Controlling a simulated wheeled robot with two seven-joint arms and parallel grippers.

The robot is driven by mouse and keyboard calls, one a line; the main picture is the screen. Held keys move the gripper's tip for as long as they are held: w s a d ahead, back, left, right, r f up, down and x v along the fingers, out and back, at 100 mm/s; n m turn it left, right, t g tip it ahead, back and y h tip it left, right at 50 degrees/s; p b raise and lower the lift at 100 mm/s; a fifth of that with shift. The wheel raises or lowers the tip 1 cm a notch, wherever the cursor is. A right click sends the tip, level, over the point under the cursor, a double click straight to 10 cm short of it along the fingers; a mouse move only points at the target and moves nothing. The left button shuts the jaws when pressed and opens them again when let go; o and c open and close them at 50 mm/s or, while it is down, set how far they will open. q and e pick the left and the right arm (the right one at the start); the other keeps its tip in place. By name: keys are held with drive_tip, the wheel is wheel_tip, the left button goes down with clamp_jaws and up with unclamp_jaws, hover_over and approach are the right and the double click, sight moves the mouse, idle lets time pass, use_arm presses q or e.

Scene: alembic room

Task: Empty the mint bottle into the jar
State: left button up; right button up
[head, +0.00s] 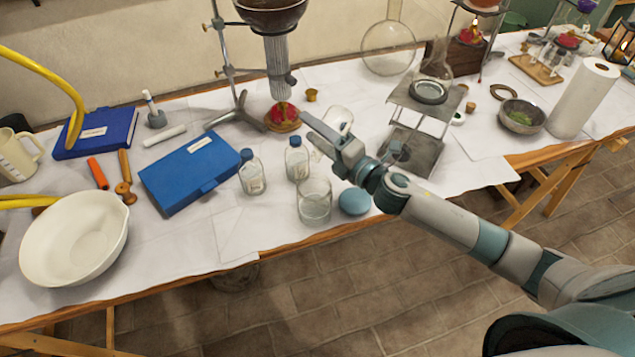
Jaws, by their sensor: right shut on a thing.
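My right gripper (322,138) is shut on a clear glass bottle (339,119), partly hidden behind the finger. The bottle looks tilted; its mouth and contents cannot be made out. An open clear glass jar (314,203) stands upright on the table, below and in front of the gripper and apart from it. A round blue lid (354,201) lies right of the jar. Two clear bottles with blue caps and pale labels stand left of the gripper, one nearer (252,175) and one close behind the jar (297,160). My left gripper is not in view.
A blue case (190,170) and a white bowl (74,238) lie to the left. A metal stand (240,110) with a red flower-like piece (282,112) is behind. A tripod stand with a flask (431,92) is right of the gripper. The table's front edge runs close to the jar.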

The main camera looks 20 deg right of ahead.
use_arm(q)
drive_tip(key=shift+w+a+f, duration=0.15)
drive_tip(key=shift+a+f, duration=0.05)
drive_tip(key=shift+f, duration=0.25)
use_arm(e)
drive_tip(key=shift+f, duration=0.4)
use_arm(q)
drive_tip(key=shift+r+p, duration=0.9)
drive_tip(key=shift+p, duration=0.2)
use_arm(e)
drive_tip(key=shift+d+r+m, duration=0.25)
drive_tip(key=shift+r+m, duration=0.3)
drive_tip(key=shift+m, duration=0.15)
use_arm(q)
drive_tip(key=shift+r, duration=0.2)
use_arm(e)
drive_tip(key=shift+r, duration=0.1)
drive_tip(key=shift+d+p, duration=0.1)
drive_tip(key=shift+p, duration=0.3)
drive_tip(key=shift+d+m+p, duration=0.25)
drive_tip(key=shift+m+p, duration=0.1)
drive_tip(key=shift+m, duration=0.15)
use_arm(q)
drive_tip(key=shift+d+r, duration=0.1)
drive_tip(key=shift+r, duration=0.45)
use_arm(e)
drive_tip(key=shift+g, duration=0.3)
